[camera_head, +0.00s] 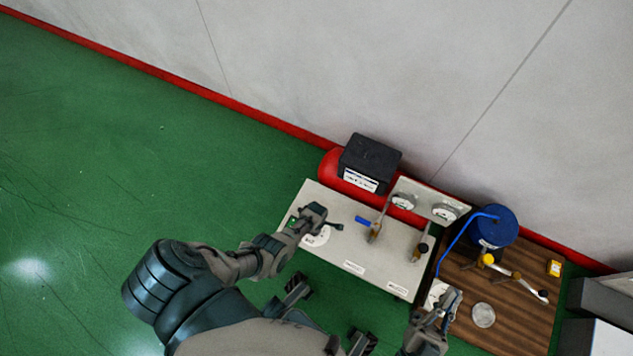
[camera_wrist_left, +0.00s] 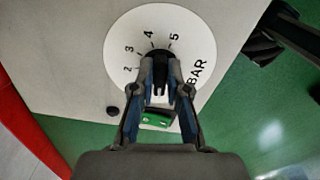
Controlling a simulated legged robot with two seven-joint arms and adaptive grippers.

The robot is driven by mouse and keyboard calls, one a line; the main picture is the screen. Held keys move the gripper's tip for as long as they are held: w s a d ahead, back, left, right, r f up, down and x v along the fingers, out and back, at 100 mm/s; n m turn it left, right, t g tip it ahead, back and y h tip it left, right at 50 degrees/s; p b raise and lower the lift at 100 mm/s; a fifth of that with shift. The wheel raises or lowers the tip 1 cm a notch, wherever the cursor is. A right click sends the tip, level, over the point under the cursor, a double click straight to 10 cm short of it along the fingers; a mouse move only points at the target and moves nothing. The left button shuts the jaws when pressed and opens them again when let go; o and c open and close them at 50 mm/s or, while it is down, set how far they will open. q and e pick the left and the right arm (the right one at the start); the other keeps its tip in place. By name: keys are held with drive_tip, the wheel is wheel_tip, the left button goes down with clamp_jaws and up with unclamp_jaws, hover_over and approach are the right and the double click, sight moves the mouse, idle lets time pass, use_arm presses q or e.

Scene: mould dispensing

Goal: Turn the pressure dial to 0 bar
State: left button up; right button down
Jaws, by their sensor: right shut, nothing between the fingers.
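The pressure dial is a white disc (camera_head: 318,239) on the left part of the pale panel. In the left wrist view the dial face (camera_wrist_left: 120,45) shows 2, 3, 4, 5 and BAR; the low end of the scale is hidden. My left gripper (camera_head: 318,220) is over the dial. Its fingertips (camera_wrist_left: 160,75) close in on both sides of the dark knob (camera_wrist_left: 160,78) at the dial's middle. The knob's pointer reading cannot be made out. My right gripper (camera_head: 448,303) is shut and empty, near the wooden board's left edge.
A blue container (camera_head: 493,227) with a blue hose is on the wooden board (camera_head: 518,335). The green floor at left is clear.

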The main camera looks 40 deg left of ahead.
use_arm(q)
drive_tip(key=o, duration=0.4)
drive_tip(key=shift+w+a+r, duration=0.25)
drive_tip(key=shift+w+a, duration=0.05)
drive_tip(key=shift+a, duration=0.15)
drive_tip(key=shift+s+d, duration=0.15)
drive_tip(key=shift+f, duration=0.15)
drive_tip(key=shift+s+d, duration=0.1)
drive_tip(key=shift+r, duration=0.35)
wheel_tip(320, 180, up, 11)
drive_tip(key=shift+r, duration=0.15)
